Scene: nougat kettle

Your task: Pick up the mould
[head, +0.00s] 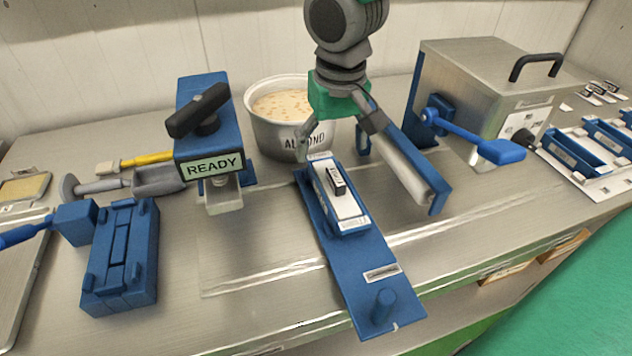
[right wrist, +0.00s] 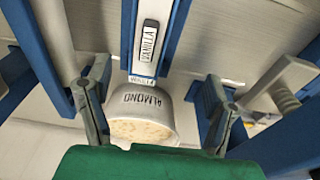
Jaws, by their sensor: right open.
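A narrow blue piece with a white top, which I take to be the mould (head: 350,211), lies on a long blue base plate (head: 365,287) in the middle of the bench. It has a dark label on top, which reads VANILLA in the right wrist view, where the mould (right wrist: 152,45) shows at the top. My right gripper (head: 343,152) is open and empty, above and behind the mould's far end. In the right wrist view its fingers (right wrist: 153,105) are spread, apart from the mould. My left gripper is not in view.
A pot marked ALMOND (head: 277,134) stands behind. A blue press with a READY sign (head: 212,166) is left, a blue slotted block (head: 120,262) further left. A metal box with a blue lever (head: 480,100) and several blue trays (head: 575,152) are right. A grey-and-blue bar (head: 407,170) is close beside the gripper.

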